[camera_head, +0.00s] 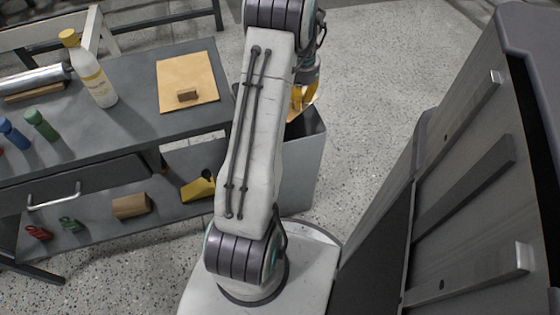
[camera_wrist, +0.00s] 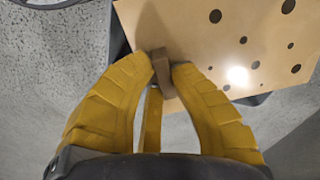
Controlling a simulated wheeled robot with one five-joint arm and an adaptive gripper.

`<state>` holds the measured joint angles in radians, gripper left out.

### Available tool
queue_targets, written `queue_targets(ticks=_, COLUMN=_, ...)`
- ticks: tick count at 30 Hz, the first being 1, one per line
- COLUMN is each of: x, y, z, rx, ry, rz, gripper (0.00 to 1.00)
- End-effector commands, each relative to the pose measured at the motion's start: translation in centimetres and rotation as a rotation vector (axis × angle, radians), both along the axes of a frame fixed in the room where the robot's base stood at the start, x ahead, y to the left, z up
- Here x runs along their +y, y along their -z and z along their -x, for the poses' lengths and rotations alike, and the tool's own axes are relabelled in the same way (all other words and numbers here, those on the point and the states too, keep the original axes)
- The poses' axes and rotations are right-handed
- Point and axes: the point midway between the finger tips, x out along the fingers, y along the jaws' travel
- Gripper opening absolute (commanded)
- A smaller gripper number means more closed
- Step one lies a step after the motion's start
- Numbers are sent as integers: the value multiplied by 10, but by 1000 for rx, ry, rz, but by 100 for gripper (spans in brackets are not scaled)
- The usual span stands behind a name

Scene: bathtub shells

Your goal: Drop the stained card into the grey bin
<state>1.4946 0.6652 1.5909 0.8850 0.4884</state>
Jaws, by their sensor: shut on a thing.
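The stained card (camera_wrist: 225,50) is tan with several dark round spots and has a small brown block handle (camera_wrist: 163,68). My gripper (camera_wrist: 165,65) is shut on that handle, with its yellow fingers on either side. In the head view my gripper (camera_head: 303,95) is partly hidden behind my arm, and only a sliver of the card shows there. The grey bin (camera_head: 303,180) stands on the floor to the right of the workbench. The card is over the bin's opening, and dark bin edges show around the card in the wrist view. The bin's inside is mostly hidden.
A grey workbench (camera_head: 140,125) at left holds a plain tan card (camera_head: 187,95) with a block handle, a white bottle (camera_head: 95,75) and coloured small bottles. Its lower shelf holds a brown block (camera_head: 131,206) and a yellow tool (camera_head: 200,187). A dark cabinet (camera_head: 470,190) stands at right.

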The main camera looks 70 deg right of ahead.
Motion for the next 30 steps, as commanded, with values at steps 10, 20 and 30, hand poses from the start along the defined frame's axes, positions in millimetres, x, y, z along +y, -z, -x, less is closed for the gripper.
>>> queue_targets(ticks=10, x=0, y=36, z=0, rx=0, ry=0, rz=0, gripper=0)
queue_targets(ticks=20, x=0, y=48, z=0, rx=0, ry=0, rz=0, gripper=0)
queue_targets(ticks=30, x=0, y=47, z=0, rx=0, ry=0, rz=0, gripper=32)
